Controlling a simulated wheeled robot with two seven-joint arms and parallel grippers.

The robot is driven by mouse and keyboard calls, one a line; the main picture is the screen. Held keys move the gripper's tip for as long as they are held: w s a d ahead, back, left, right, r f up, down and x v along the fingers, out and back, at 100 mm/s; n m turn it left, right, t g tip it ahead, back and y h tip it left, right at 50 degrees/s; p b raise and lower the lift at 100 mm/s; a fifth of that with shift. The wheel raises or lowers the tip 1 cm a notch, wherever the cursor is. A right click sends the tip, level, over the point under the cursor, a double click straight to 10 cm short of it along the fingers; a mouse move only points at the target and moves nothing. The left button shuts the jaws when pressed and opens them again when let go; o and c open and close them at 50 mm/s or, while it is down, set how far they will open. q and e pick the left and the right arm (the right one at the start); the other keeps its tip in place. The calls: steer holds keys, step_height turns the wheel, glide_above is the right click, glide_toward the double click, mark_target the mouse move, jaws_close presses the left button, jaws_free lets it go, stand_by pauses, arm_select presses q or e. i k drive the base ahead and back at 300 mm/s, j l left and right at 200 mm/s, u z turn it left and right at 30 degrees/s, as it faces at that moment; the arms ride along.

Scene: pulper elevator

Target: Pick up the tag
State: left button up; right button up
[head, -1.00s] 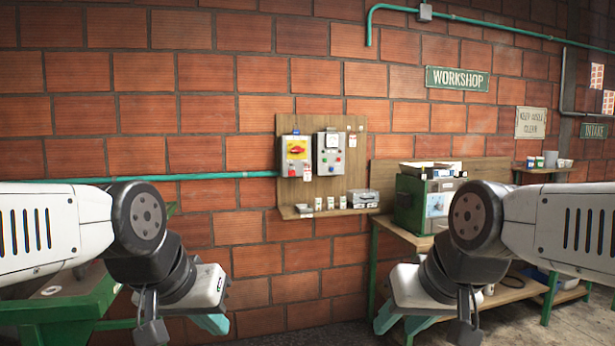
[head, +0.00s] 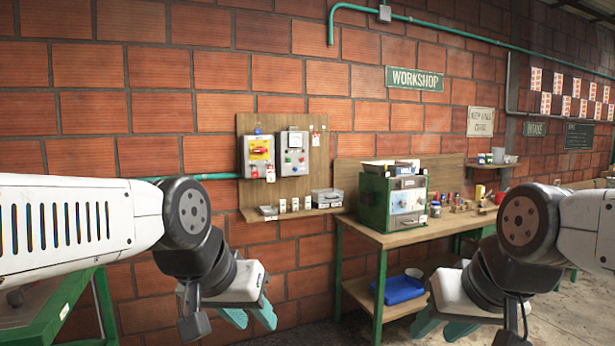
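A small white and red tag (head: 270,173) shows at the lower right of the grey switch box (head: 258,156) with the yellow and red switch. Another small tag (head: 316,138) hangs at the upper right of the wooden wall board (head: 328,170). Both are too small to read. My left gripper (head: 248,316) is low in front of the wall, below the board's shelf; its teal fingers are apart and nothing shows between them. My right gripper (head: 442,327) is low in front of the workbench, with its fingers also apart and empty. Neither gripper is near the tags.
A second grey box (head: 294,153) is on the board. Small blocks and a clear case (head: 326,198) sit on its shelf (head: 290,213). A wooden workbench (head: 400,237) with a green cabinet (head: 376,202) stands right. A green table (head: 50,315) is at lower left.

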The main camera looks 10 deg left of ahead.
mark_target(270, 174)
steer(key=i+j+z, duration=0.6)
steer(key=j, duration=0.3)
steer(key=i+j, duration=0.45)
steer(key=j, duration=0.3)
steer(key=i+j, duration=0.25)
steer(key=i+j+z, duration=0.1)
steer(key=i+j, duration=0.15)
steer(key=j, duration=0.25)
steer(key=i+j, duration=0.2)
steer(key=j, duration=0.2)
steer(key=i+j, duration=0.45)
steer(key=j, duration=0.3)
